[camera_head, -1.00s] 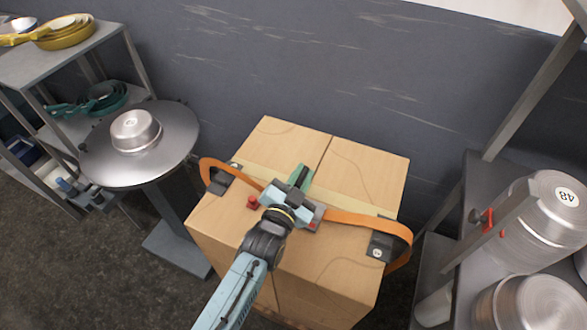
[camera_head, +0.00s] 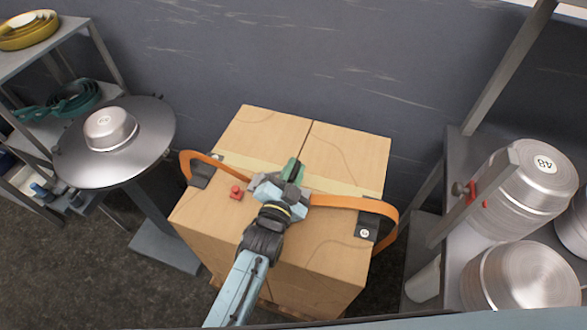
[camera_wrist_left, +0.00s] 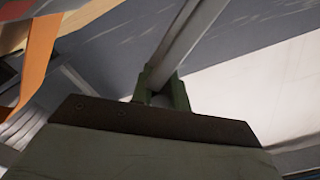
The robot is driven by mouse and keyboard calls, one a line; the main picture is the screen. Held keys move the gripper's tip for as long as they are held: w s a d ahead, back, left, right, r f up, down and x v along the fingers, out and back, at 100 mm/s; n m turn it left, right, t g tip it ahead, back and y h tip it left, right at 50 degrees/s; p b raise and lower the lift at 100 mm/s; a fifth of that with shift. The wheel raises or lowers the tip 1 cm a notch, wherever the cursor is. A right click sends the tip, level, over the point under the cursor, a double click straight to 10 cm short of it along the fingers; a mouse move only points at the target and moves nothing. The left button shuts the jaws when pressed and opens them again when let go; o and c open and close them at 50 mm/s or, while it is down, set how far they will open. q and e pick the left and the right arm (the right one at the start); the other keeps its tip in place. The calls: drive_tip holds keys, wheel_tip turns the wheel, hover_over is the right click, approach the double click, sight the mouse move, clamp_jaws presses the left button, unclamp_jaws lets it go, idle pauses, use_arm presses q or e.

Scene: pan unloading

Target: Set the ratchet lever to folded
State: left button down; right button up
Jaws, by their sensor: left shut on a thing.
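My left gripper (camera_head: 280,187) is over the ratchet and shut on the lever, hiding most of the ratchet body. In the left wrist view a large green part with a dark edge (camera_wrist_left: 150,122) fills the bottom, with two green prongs above it. The lever's exact angle is hard to tell. My right gripper is not in view.
Dark strap brackets (camera_head: 368,228) sit at the crate edges. A round metal table (camera_head: 150,160) with a pan (camera_head: 110,128) is at left. A shelf with large pots (camera_head: 520,275) is at right.

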use_arm(q)
drive_tip(key=c, duration=1.4)
unclamp_jaws()
drive_tip(key=shift+f, duration=0.1)
drive_tip(key=shift+o, duration=0.2)
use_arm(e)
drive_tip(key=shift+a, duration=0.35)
use_arm(q)
drive_tip(key=shift+s, duration=0.15)
